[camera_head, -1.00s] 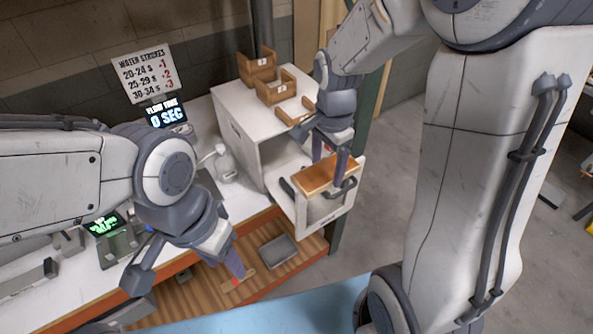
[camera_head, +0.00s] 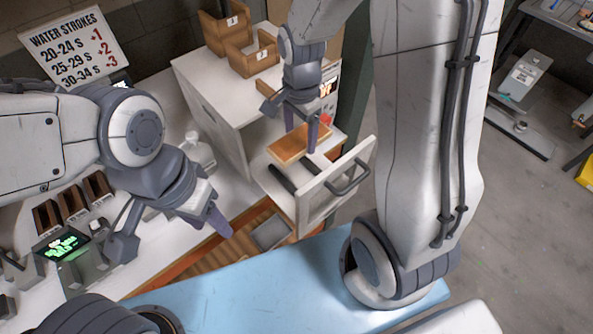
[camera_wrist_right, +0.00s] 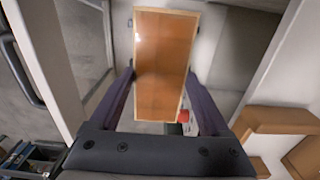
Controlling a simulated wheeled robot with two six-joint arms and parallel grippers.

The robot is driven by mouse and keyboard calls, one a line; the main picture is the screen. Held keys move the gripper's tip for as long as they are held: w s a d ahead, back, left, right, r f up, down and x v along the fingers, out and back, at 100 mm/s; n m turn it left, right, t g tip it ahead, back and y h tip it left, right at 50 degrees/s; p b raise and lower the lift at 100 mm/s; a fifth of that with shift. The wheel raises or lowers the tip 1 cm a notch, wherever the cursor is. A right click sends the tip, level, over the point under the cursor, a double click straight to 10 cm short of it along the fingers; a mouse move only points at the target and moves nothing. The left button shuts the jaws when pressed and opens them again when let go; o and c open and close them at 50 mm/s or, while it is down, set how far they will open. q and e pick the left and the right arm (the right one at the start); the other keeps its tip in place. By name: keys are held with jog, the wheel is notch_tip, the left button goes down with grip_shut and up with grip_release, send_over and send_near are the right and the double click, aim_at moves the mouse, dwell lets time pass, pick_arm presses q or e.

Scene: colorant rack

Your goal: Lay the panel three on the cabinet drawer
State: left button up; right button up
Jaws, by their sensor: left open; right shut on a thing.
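The panel (camera_head: 291,145) is a flat orange-brown wooden board with a pale rim. My right gripper (camera_head: 304,140) is shut on it, with one finger at each long side in the right wrist view (camera_wrist_right: 160,62). The panel is over the white cabinet's (camera_head: 215,98) open drawer (camera_head: 322,194), behind its handled front. I cannot tell whether it touches the drawer. No number shows on the panel. My left gripper (camera_head: 170,235) is open and empty over the left counter, apart from the drawer.
Wooden boxes (camera_head: 250,55) stand on the cabinet. A white bottle (camera_head: 200,152) is beside it, and a grey tray (camera_head: 271,233) lies below the drawer. A dark handle (camera_head: 349,178) sticks out from the drawer front. Open floor (camera_head: 520,200) lies to the right.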

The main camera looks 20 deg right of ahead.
jog(key=f, duration=0.1)
jog(key=f+b, duration=0.1)
jog(key=shift+w+f, duration=0.2)
jog(key=shift+f, duration=0.2)
jog(key=p, duration=0.1)
send_near(304, 165)
jog(key=s+a, duration=0.3)
notch_tip(304, 165, down, 4)
jog(key=shift+s+d+r+p, duration=0.1)
jog(key=shift+s+p, duration=0.05)
jog(key=shift+p, duration=0.25)
pick_arm(q)
jog(key=shift+w, duration=0.25)
pick_arm(e)
jog(key=shift+f, duration=0.2)
pick_arm(q)
jog(key=shift+f, duration=0.1)
pick_arm(e)
jog(key=shift+f, duration=0.2)
jog(key=o, duration=1.3)
jog(key=shift+c, duration=0.2)
jog(key=shift+r, duration=0.1)
